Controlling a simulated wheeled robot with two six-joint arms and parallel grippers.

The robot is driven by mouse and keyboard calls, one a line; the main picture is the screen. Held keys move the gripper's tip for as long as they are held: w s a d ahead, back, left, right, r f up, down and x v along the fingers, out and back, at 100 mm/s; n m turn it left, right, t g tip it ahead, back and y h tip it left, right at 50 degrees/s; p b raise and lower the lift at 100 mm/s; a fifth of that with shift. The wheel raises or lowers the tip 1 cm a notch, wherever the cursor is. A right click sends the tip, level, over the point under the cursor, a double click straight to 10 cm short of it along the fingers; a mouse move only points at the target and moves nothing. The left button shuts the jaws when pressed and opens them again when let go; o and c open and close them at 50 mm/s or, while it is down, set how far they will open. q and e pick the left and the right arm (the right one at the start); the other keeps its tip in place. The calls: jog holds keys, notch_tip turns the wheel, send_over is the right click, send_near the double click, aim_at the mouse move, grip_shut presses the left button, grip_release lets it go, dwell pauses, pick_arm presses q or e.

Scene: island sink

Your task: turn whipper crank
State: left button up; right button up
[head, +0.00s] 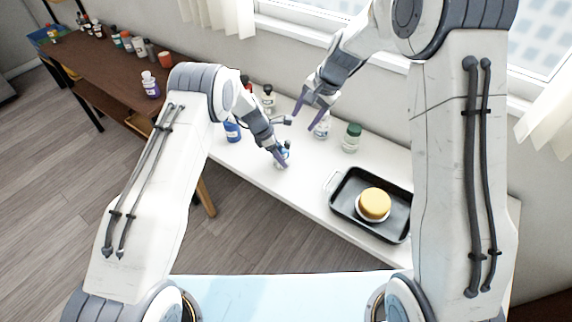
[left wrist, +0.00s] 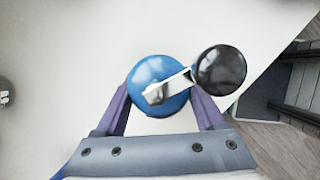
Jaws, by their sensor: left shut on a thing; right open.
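The whipper (head: 287,153) stands on the white counter, small and partly hidden by my left gripper (head: 280,159) in the head view. The left wrist view shows it from above, with a round blue top (left wrist: 150,73), a pale metal crank arm (left wrist: 170,86) and a black knob (left wrist: 221,70). The crank points to the right, with the knob beyond the blue top's edge. My left gripper's purple fingers are on both sides of the whipper and shut on it. My right gripper (head: 309,113) is open and empty, above the counter behind the whipper.
A clear jar (head: 322,129) and a green-lidded jar (head: 351,138) stand right of the whipper, and a blue bottle (head: 232,131) stands left. A black tray (head: 346,207) holding a yellow round item (head: 374,203) lies to the right. The counter (head: 302,184) is clear before the tray.

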pick_arm(q)
jog(key=shift+r+p, duration=0.9)
pick_arm(e)
jog(key=s+a+r+n, duration=0.1)
jog(key=s+a+r, duration=0.1)
jog(key=s, duration=0.6)
jog(key=s+a+r+n+g+h, duration=0.1)
jog(key=s+r, duration=0.3)
jog(key=s, duration=0.4)
jog(key=s+a+r+n+g, duration=0.1)
jog(key=s+a+r+n, duration=0.2)
jog(key=s, duration=0.5)
jog(key=shift+s+h, duration=0.3)
